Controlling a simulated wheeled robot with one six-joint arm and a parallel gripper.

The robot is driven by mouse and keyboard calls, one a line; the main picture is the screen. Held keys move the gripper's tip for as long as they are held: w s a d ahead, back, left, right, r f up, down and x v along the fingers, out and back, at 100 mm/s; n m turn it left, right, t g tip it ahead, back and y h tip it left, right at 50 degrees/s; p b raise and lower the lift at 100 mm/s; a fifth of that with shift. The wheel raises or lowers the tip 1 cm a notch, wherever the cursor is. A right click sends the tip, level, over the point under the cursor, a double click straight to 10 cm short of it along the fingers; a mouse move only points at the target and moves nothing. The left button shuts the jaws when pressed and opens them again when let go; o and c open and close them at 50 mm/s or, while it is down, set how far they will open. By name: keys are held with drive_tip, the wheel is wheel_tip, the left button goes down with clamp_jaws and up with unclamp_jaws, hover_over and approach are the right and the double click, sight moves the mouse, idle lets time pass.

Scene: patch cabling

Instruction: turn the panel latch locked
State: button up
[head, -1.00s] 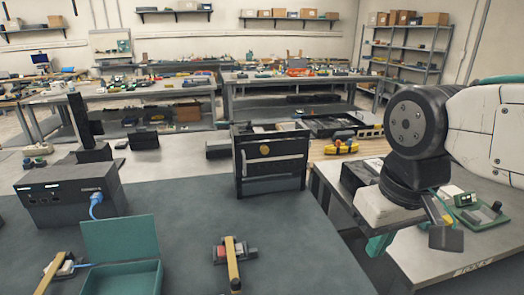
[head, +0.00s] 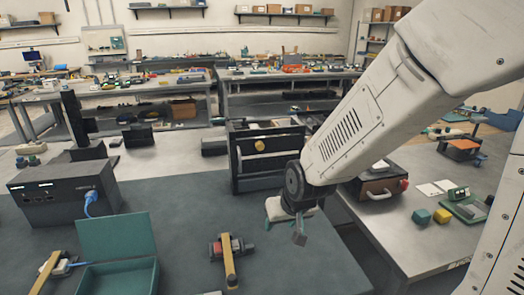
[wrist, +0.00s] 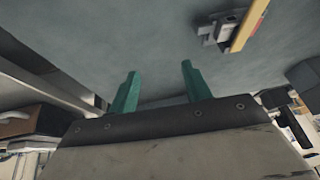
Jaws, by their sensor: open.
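A black upright panel unit (head: 268,180) stands at the back of the dark mat. Its front carries a round gold knob (head: 260,146), which looks like the latch, and a pale horizontal bar. The knob's turn angle is too small to read. My gripper (head: 290,222) is in front of and slightly right of the panel unit, above the mat and apart from the knob. The wrist view shows its two teal fingers (wrist: 158,78) spread with nothing between them. The knob is not visible in the wrist view.
A yellow bar on a grey-red block (head: 229,262) lies on the mat; it also shows in the wrist view (wrist: 240,30). A teal open box (head: 118,250), a black device with a blue cable (head: 65,193) and another yellow bar (head: 48,272) are left. A side table (head: 425,245) stands right.

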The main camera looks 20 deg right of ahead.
drive_tip(key=w+t, duration=0.1)
drive_tip(key=w, duration=0.1)
drive_tip(key=w+f+t, duration=0.1)
drive_tip(key=w, duration=0.1)
drive_tip(key=w+a+f+t, duration=0.1)
drive_tip(key=w, duration=0.1)
drive_tip(key=shift+w+m, duration=0.3)
drive_tip(key=shift+w, duration=0.05)
drive_tip(key=w+r+t, duration=0.2)
drive_tip(key=w+t, duration=0.2)
drive_tip(key=w, duration=0.1)
drive_tip(key=m+t+h, duration=0.2)
drive_tip(key=t, duration=0.4)
approach(261, 147)
drive_tip(key=w, duration=0.8)
drive_tip(key=shift+w+d, duration=0.15)
drive_tip(key=c, duration=1)
